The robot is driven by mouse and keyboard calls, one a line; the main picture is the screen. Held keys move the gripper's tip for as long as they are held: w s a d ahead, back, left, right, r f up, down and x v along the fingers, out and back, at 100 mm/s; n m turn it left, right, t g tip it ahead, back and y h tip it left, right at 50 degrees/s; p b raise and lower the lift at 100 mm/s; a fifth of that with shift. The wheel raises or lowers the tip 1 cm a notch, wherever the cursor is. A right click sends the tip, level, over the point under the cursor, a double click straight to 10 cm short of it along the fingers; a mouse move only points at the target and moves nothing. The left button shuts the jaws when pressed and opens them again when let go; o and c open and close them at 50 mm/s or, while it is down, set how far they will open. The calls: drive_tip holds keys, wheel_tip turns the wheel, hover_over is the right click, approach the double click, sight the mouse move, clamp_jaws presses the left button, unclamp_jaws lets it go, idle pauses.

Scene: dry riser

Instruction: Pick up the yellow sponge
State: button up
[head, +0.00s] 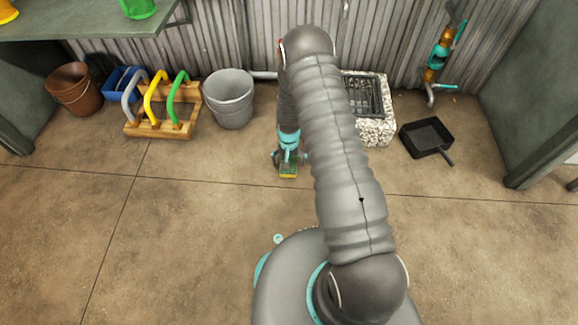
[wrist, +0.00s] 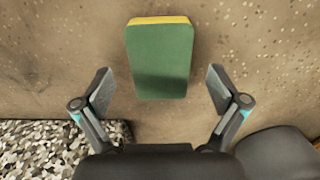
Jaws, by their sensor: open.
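The sponge (wrist: 159,62) lies on the brown floor, with a green top face and a yellow strip along one edge in the wrist view. It also shows small in the head view (head: 289,171), partly covered by my gripper. My gripper (wrist: 158,85) is open and empty. Its two fingers stand apart on either side of the sponge's near end in the wrist view, with a gap on both sides. I cannot tell the exact height of the fingertips above the floor.
A speckled stone drain block (head: 372,132) with a grate stands right of my arm. A black pan (head: 427,138) lies further right. A grey bucket (head: 231,99), a wooden rack (head: 160,128) with coloured handles and a brown pot (head: 75,90) stand left. The front floor is clear.

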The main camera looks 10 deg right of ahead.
wheel_tip(320, 180, down, 3)
drive_tip(key=shift+r, duration=0.1)
drive_tip(key=c, duration=0.9)
drive_tip(key=shift+o, duration=0.2)
drive_tip(key=shift+r, duration=0.15)
wheel_tip(320, 180, up, 4)
drive_tip(key=shift+r, duration=0.1)
drive_tip(key=s+d+r+p, duration=0.1)
drive_tip(key=s+d+r, duration=0.5)
drive_tip(key=d, duration=0.4)
drive_tip(key=shift+r+p, duration=0.3)
drive_tip(key=shift+o, duration=0.4)
